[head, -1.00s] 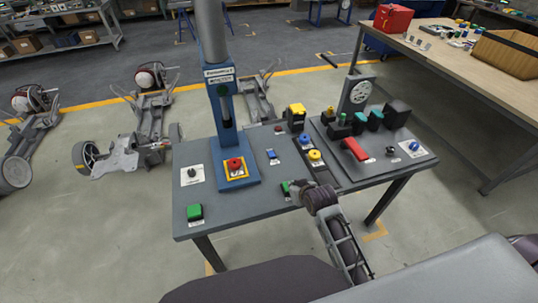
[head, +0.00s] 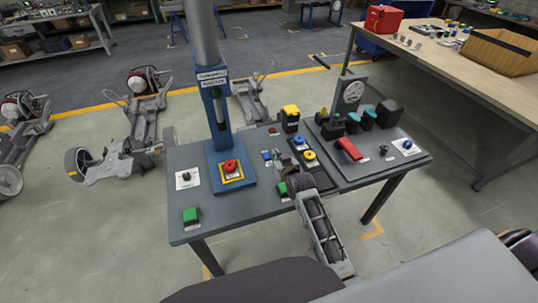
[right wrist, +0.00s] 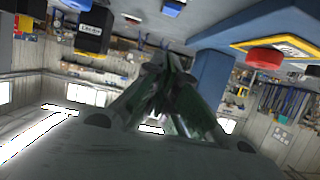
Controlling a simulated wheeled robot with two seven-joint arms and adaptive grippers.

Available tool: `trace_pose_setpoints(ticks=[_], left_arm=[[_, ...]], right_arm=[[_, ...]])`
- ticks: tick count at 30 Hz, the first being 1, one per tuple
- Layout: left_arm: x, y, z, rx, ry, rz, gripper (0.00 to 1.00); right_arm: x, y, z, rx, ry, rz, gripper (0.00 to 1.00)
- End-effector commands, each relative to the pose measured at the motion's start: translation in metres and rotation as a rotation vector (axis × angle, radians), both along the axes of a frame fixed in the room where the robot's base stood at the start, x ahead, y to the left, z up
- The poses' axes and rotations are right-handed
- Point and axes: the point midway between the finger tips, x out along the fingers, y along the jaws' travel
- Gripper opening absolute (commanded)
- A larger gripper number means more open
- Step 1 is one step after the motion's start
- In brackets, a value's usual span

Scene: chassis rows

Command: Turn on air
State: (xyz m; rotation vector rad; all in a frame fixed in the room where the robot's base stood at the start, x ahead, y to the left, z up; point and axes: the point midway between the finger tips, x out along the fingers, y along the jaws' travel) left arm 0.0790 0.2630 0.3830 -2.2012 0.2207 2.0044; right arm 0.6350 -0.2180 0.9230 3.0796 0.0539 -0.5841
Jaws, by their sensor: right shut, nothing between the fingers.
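The control table (head: 245,222) stands in front of me. On its right panel are a round gauge (head: 351,92), a red lever (head: 349,149), several teal and black parts, a dark knob (head: 383,150) and a blue knob (head: 407,144). My right gripper (head: 287,187) is shut and empty, low over the front middle of the table beside a partly hidden green button (head: 282,188). Contact cannot be told. Its closed fingers also show in the right wrist view (right wrist: 167,75). My left gripper is not in view.
A blue column (head: 217,125) with a red button (head: 230,167) stands on the table. A green button (head: 190,215) is at the front left. Blue (head: 299,141) and yellow (head: 309,155) buttons lie behind my right gripper. A wooden workbench (head: 440,70) stands at the right.

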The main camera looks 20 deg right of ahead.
Motion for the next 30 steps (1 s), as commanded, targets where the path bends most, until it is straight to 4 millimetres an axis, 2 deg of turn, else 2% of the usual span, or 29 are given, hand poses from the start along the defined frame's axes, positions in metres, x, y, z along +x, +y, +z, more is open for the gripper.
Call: trace_pose_setpoints(ticks=[17,30], left_arm=[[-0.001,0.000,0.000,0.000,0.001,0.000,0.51],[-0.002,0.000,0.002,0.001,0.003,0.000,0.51]], right_arm=[[0.004,0.000,0.000,0.001,-0.008,-0.001,0.00],[0.030,0.001,-0.009,0.001,-0.008,-0.001,0.00]])
